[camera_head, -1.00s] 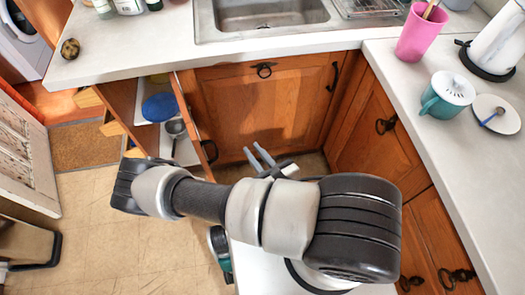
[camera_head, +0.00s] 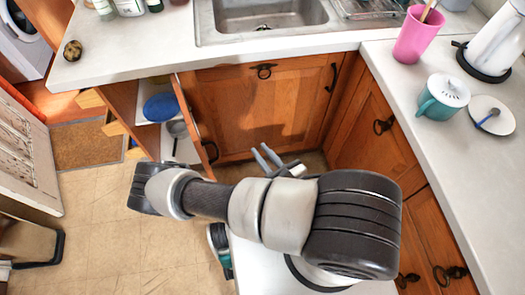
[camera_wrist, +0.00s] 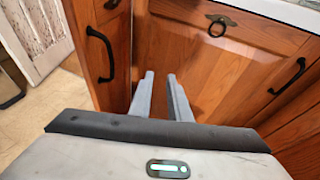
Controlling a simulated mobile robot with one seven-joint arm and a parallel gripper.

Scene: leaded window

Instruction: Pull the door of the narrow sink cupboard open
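The narrow sink cupboard's door (camera_head: 190,108) stands swung out at the left of the sink front in the head view, seen almost edge-on. Its dark handle (camera_head: 211,152) is on the outer face. The door (camera_wrist: 101,20) and handle (camera_wrist: 101,53) also show at the left of the wrist view. My gripper (camera_head: 267,155) is right of this handle, apart from it, low in front of the wider sink cupboard. In the wrist view my gripper (camera_wrist: 160,80) has its two grey fingers spread with nothing between them.
A blue plate (camera_head: 161,107) and a pan (camera_head: 176,129) are inside the open cupboard. The wide wooden sink front (camera_head: 255,105) is closed. Right-hand cupboards (camera_head: 372,135) form a corner close to my arm. Floor (camera_head: 110,220) is clear at the left.

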